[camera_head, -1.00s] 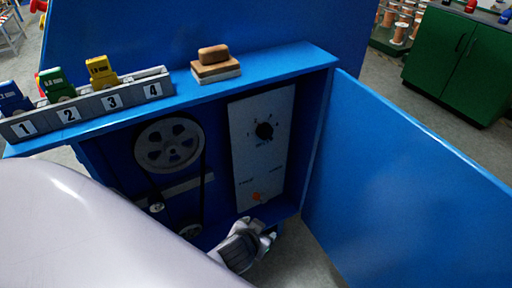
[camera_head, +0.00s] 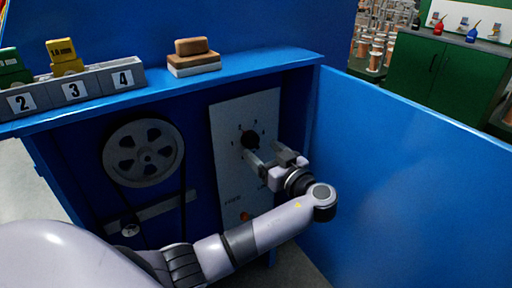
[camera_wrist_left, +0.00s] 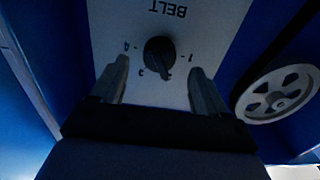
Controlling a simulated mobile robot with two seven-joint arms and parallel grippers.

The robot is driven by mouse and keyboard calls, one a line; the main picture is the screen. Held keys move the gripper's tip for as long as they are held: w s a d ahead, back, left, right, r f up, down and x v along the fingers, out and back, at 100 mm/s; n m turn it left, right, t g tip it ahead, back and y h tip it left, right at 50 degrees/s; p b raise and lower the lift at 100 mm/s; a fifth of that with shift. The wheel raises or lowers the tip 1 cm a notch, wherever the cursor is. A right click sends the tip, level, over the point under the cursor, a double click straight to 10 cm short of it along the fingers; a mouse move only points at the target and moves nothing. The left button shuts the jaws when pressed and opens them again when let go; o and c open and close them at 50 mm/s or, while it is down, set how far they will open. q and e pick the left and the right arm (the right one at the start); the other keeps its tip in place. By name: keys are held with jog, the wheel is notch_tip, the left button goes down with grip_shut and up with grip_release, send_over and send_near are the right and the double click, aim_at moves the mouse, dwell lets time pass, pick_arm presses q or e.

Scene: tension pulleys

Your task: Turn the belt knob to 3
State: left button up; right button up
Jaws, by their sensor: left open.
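The black belt knob (camera_head: 250,139) sits on a pale panel (camera_head: 229,178) inside the blue cabinet, with numbers around it. In the left wrist view, the knob (camera_wrist_left: 159,52) appears upside down under the word BELT, with 1 at the right, 4 at the left and 2 and 3 below. My left gripper (camera_head: 266,155) is open in front of the panel, just below and right of the knob in the head view. In the wrist view its fingers stand either side of the knob, apart from it. My right gripper is out of view.
An orange switch (camera_head: 245,216) is low on the panel. A pulley wheel (camera_head: 142,150) with a belt is to its left. The open blue door (camera_head: 410,180) stands close on the right. A numbered rack (camera_head: 98,82) and a brown-and-white block (camera_head: 194,58) rest on top.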

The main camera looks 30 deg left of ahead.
aim_at(255, 145)
pick_arm(q)
jog(key=shift+x, duration=2)
jog(key=c, duration=1)
jog(key=shift+c, duration=0.2)
